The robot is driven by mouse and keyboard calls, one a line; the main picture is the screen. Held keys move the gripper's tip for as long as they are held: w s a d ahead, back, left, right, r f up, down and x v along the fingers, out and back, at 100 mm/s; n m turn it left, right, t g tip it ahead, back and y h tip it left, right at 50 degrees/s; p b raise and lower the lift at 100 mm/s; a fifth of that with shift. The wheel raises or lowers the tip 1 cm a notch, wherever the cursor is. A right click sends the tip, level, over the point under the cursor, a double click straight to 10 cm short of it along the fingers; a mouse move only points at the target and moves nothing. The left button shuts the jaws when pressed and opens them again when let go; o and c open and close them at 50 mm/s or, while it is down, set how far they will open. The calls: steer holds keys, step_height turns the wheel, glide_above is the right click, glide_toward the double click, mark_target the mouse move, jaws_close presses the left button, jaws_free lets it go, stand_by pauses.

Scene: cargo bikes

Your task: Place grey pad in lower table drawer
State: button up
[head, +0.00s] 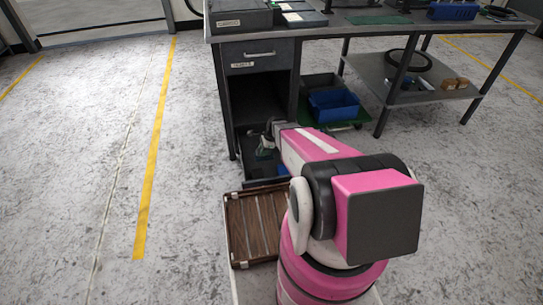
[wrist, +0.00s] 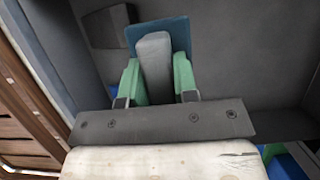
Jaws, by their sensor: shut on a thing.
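My gripper (wrist: 156,80) has green fingers shut on the grey pad (wrist: 154,60), a narrow block standing between them in the wrist view. A flat dark blue thing (wrist: 140,32) shows just beyond the pad; I cannot tell whether they touch. In the head view my gripper (head: 264,152) is low, over the pulled-out lower table drawer (head: 246,143), a dark open box under the left end of the table. The pad is too small to make out there. Dark grey drawer walls (wrist: 245,60) surround the gripper in the wrist view.
The upper drawer (head: 258,55) is closed, above an open dark recess. A brown slatted tray (head: 254,228) lies in front of the drawer. A blue bin (head: 334,105) stands right of the drawer unit. Open floor (head: 70,180) lies to the left.

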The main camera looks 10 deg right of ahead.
steer(key=w+d+f, duration=0.1)
steer(key=d, duration=0.1)
steer(key=w+d+f, duration=0.3)
steer(key=d, duration=0.1)
steer(key=shift+w+d+f, duration=0.1)
steer(key=shift+w+f, duration=0.1)
steer(key=shift+f, duration=2.1)
steer(key=shift+f, duration=0.1)
steer(key=o, duration=0.8)
steer(key=shift+o, duration=0.2)
